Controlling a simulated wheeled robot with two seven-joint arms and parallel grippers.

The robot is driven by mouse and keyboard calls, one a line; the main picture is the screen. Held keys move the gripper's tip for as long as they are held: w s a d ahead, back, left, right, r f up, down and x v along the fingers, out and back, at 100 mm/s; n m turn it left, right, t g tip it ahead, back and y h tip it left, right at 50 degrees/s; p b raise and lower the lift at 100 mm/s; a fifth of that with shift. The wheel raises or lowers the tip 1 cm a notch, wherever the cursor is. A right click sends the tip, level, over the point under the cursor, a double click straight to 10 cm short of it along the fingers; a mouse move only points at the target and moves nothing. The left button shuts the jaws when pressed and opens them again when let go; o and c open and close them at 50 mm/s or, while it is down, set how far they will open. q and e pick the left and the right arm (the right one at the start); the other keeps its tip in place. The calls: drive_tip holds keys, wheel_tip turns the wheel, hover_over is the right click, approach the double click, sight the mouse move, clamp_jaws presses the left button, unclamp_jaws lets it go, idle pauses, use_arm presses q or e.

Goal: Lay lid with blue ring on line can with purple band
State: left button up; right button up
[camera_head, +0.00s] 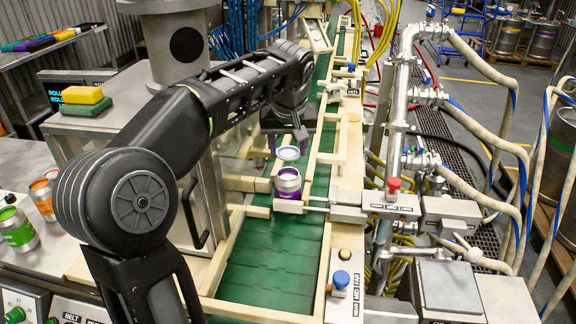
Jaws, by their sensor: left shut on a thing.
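The can with the purple band (287,188) stands upright on the green conveyor belt, between the wooden side rails and beside a metal pusher. The lid with the blue ring (288,153) is in my left gripper (287,143), just above and slightly beyond the can's top in the picture. The lid looks roughly level and apart from the can, with a small gap between them. My left gripper is shut on the lid; my arm reaches over from the left and hides part of its fingers. My right gripper is out of view.
The green belt (262,275) is clear in front of the can. Metal pipes and valves (395,130) crowd the right side. A green-labelled can (17,228) and an orange-banded can (42,198) stand on the left table. Yellow and green sponges (84,96) lie behind.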

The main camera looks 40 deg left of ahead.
sight(288, 173)
use_arm(q)
drive_tip(key=shift+f, duration=0.65)
drive_tip(key=shift+f, duration=1.85)
drive_tip(key=shift+f, duration=0.2)
drive_tip(key=o, duration=1.3)
drive_tip(key=shift+r, duration=0.1)
drive_tip(key=shift+r, duration=0.2)
drive_tip(key=v, duration=1.2)
